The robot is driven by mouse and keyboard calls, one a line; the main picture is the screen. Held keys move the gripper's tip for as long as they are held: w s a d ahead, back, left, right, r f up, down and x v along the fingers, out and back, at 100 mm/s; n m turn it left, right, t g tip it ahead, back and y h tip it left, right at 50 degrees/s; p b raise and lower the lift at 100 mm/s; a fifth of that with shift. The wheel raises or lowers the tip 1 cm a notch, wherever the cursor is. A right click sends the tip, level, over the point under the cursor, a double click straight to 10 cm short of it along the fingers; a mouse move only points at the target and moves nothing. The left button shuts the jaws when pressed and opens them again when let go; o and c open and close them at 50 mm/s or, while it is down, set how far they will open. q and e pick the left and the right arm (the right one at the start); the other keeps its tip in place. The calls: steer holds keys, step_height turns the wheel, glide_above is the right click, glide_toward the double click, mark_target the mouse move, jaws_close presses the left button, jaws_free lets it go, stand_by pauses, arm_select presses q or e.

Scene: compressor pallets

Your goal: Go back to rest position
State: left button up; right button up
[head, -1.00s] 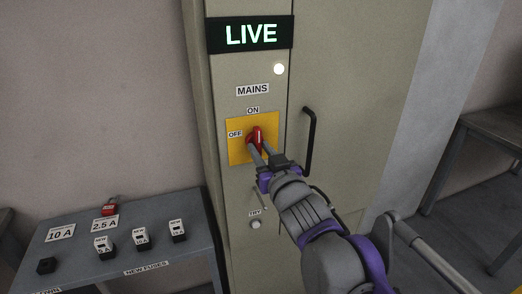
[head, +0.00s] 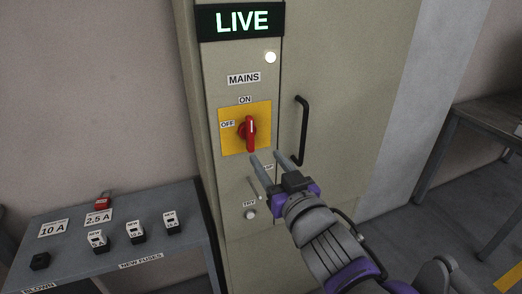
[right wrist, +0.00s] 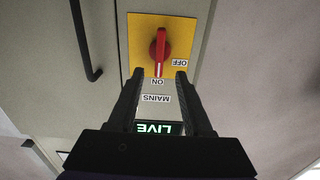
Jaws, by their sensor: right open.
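My right gripper (head: 269,163) is open and empty in the head view, just below and right of the red mains switch knob (head: 248,133). The knob sits on a yellow plate (head: 263,112) and stands upright, toward the ON label. In the right wrist view the red knob (right wrist: 160,47) shows beyond the two finger tips (right wrist: 159,75), apart from them. The lit LIVE sign (head: 241,21) is at the top of the cabinet panel. My left gripper is not in view.
A black door handle (head: 302,131) is on the cabinet, right of the switch. A grey bench (head: 185,199) at lower left carries several fuses, labels and a red padlock (head: 103,200). A table (head: 467,121) stands at the right.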

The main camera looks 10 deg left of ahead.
steer(key=shift+v, duration=0.9)
steer(key=s+d+f+m+g+h+p, duration=0.25)
steer(key=d+f+h, duration=0.35)
steer(key=d, duration=0.4)
steer(key=s+d+f+m+g+h+p, duration=0.1)
steer(key=s+d+f+m+h+p, duration=0.2)
steer(key=d+f, duration=0.6)
steer(key=s+d+f+g+p, duration=0.2)
steer(key=s+d+f+g, duration=0.1)
steer(key=s, duration=0.3)
steer(key=s+d+f+m+g+h+p, duration=0.1)
steer(key=s+d+f+g+p, duration=0.2)
steer(key=s+f, duration=0.2)
steer(key=shift+s+d, duration=0.15)
steer(key=shift+s, duration=0.3)
